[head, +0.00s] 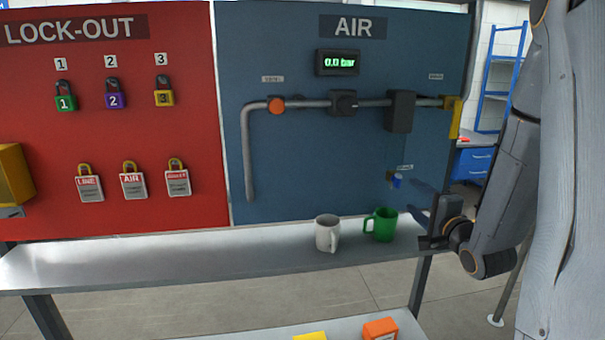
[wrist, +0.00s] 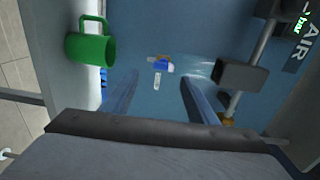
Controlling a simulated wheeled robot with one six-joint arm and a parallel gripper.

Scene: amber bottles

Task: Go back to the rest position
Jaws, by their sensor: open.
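My gripper (wrist: 158,90) shows in the wrist view with its two fingers apart and nothing between them. In the head view my gripper (head: 432,240) is at the right end of the shelf, to the right of the green mug. Its fingertips are hard to make out there. The blue panel with a small blue valve (wrist: 160,66) lies beyond the fingers in the wrist view. That blue valve (head: 397,181) is also seen in the head view, above and left of the gripper.
A green mug (head: 382,226) and a white mug (head: 326,234) stand on the metal shelf (head: 150,255). The green mug also shows in the wrist view (wrist: 88,49). A pipe (head: 310,103) crosses the AIR panel. Padlocks and tags hang on the red board (head: 30,100). The shelf's left part is clear.

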